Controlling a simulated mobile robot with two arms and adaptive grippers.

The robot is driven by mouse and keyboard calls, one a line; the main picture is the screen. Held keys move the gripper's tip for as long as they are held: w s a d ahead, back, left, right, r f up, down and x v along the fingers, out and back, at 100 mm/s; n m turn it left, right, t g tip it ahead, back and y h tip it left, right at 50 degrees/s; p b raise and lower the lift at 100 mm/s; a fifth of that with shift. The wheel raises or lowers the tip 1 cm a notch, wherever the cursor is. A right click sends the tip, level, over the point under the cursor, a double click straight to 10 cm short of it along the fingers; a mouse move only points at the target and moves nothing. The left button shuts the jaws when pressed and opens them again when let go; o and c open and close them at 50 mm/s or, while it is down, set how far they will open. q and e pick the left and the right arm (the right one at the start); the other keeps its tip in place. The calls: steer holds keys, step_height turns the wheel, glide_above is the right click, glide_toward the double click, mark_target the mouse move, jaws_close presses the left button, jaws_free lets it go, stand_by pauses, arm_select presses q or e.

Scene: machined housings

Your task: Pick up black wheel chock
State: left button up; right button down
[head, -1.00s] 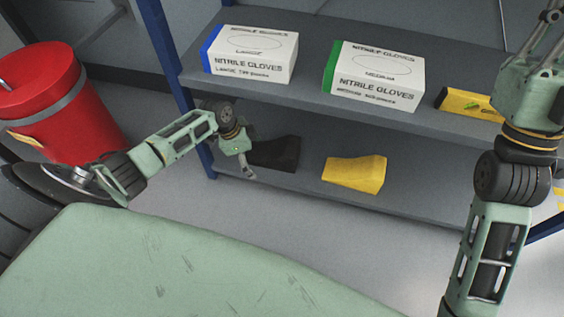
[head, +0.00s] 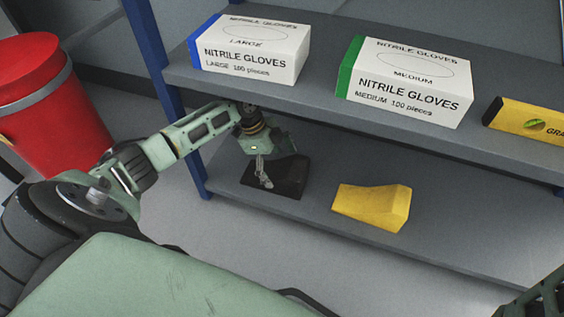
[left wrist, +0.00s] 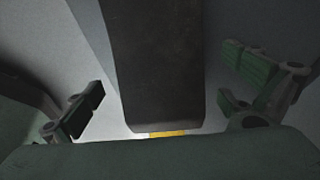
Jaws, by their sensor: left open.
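The black wheel chock (head: 289,178) lies on the lower shelf at the left, partly hidden behind my left gripper in the head view. My left gripper (head: 264,181) is open in front of the chock and appears close to it. In the left wrist view the dark chock (left wrist: 155,70) fills the middle, between the two spread fingers of the left gripper (left wrist: 165,108). Neither finger visibly touches it. My right gripper is not in view; only a piece of what seems my right arm shows at the lower right of the head view.
A yellow wheel chock (head: 372,206) lies right of the black one on the lower shelf (head: 450,262). A blue post (head: 165,90) and red bin (head: 35,105) stand left.

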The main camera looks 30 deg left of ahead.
arm_select(q)
steer(key=b+x, duration=0.1)
steer(key=x, duration=0.2)
steer(key=shift+d+f+b, duration=0.1)
steer(key=shift+f+b, duration=0.15)
steer(key=shift+b, duration=0.1)
steer(key=c, duration=1.7)
steer(key=shift+w+r, duration=0.1)
steer(key=shift+c, duration=0.3)
